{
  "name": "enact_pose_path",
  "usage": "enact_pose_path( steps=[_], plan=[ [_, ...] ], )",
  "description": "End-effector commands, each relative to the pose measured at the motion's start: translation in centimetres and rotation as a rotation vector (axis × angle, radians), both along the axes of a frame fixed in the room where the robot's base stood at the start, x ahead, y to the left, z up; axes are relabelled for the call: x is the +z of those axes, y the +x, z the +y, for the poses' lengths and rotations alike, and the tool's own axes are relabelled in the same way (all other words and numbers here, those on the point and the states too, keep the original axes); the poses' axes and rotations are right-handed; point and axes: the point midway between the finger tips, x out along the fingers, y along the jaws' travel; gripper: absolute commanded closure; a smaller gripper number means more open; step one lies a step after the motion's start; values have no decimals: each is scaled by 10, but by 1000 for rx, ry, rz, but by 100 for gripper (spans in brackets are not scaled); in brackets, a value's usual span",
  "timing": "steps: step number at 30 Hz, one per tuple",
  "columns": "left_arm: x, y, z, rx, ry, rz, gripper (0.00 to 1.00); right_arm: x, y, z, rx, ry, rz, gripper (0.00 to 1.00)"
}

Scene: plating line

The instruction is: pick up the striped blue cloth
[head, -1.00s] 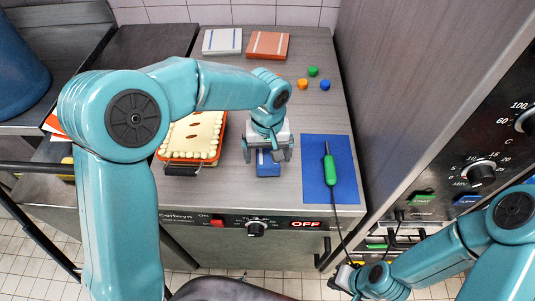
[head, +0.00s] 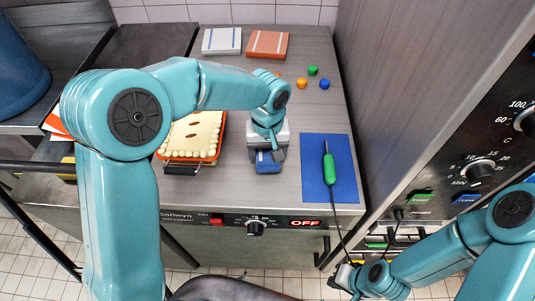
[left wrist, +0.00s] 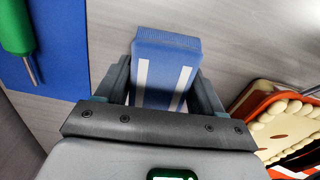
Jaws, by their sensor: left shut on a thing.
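The striped blue cloth (head: 267,166) is a small folded blue block with white stripes on the grey counter. It shows close up in the left wrist view (left wrist: 165,65). My left gripper (head: 266,155) is over it, with its two fingers (left wrist: 160,85) closed in on both sides of the cloth. I cannot tell whether the cloth is clear of the counter. My right gripper (head: 350,280) is low at the front, below the counter edge, by the dark cable; its jaws are too small to read.
A blue mat (head: 342,180) with a green-handled tool (head: 328,167) lies to the right.

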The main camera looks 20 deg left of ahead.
Motion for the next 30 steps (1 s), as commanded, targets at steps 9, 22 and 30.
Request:
enact_pose_path(
  steps=[9,22,30],
  plan=[
    [61,1,0,1,-2,-7,62,-2,0,0,0,0,0,100],
    [152,1,0,0,-1,-5,62,2,0,0,0,0,0,100],
    [183,1,0,-1,-1,-1,62,6,0,0,0,0,0,100]
  ],
)
